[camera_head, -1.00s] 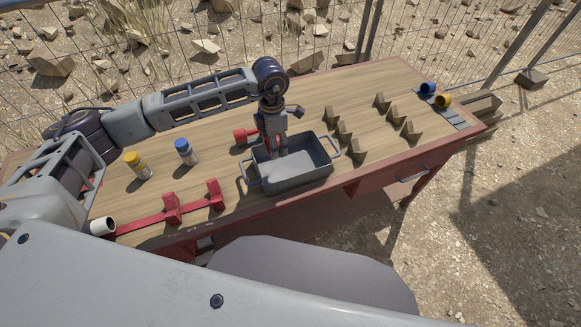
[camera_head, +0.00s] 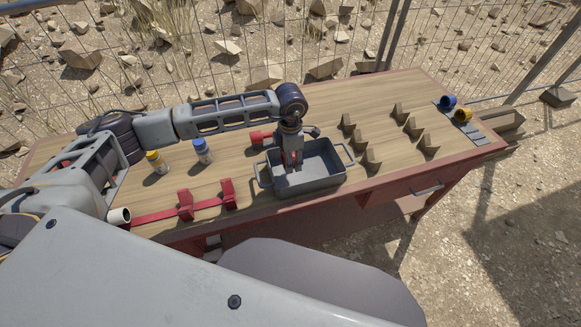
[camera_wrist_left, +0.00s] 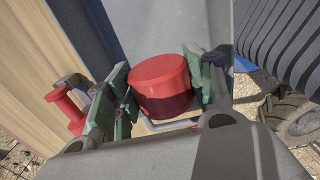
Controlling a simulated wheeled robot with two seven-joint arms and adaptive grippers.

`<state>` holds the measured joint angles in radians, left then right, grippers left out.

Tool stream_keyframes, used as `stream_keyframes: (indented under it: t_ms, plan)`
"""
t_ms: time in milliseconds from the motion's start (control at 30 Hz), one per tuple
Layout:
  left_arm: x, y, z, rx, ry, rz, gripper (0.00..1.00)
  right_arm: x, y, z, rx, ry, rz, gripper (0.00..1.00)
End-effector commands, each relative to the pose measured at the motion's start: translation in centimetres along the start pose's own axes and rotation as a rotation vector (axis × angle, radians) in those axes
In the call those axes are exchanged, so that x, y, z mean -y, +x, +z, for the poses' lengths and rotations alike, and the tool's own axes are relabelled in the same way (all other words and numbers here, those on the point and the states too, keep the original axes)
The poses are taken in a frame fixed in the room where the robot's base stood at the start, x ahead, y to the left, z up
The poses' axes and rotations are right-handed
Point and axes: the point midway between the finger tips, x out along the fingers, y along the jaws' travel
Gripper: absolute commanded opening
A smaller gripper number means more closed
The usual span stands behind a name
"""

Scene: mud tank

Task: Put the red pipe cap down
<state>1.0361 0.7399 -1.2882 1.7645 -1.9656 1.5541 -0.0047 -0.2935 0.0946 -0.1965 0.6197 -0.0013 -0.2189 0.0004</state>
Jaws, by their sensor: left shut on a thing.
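My left gripper (camera_head: 291,163) points down into the grey, open-topped tank (camera_head: 322,184) on the table. Its fingers are shut on the red pipe cap (camera_wrist_left: 162,85), which sits between the green-padded fingertips in the left wrist view. In the head view only a little red (camera_head: 289,158) shows at the fingertips. I cannot tell whether the cap touches the tank floor. My right gripper is not in view.
A red spool-like part (camera_head: 262,137) lies behind the tank. Yellow-capped (camera_head: 157,162) and blue-capped (camera_head: 203,151) bottles and a red rack (camera_head: 185,204) stand left. Several brown angled blocks (camera_head: 401,112) stand right. Blue (camera_head: 447,102) and yellow (camera_head: 463,115) rings sit far right.

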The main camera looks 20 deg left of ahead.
Motion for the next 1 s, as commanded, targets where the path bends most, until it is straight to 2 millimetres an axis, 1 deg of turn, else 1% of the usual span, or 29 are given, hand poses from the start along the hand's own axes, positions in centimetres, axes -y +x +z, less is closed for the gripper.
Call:
stream_keyframes:
  t_ms: [433,533,733,1000]
  plan:
    - [0.0,4.5,0.0,-0.001,-0.001,-0.001,0.38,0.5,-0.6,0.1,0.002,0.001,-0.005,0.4]
    - [0.0,4.8,0.0,-0.001,0.0,-0.001,0.38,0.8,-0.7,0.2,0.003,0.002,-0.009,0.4]
    - [0.0,4.9,0.0,0.0,0.0,0.0,0.38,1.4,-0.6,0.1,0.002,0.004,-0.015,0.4]
    - [0.0,5.2,0.0,0.0,0.0,0.0,0.38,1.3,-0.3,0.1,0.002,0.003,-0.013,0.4]
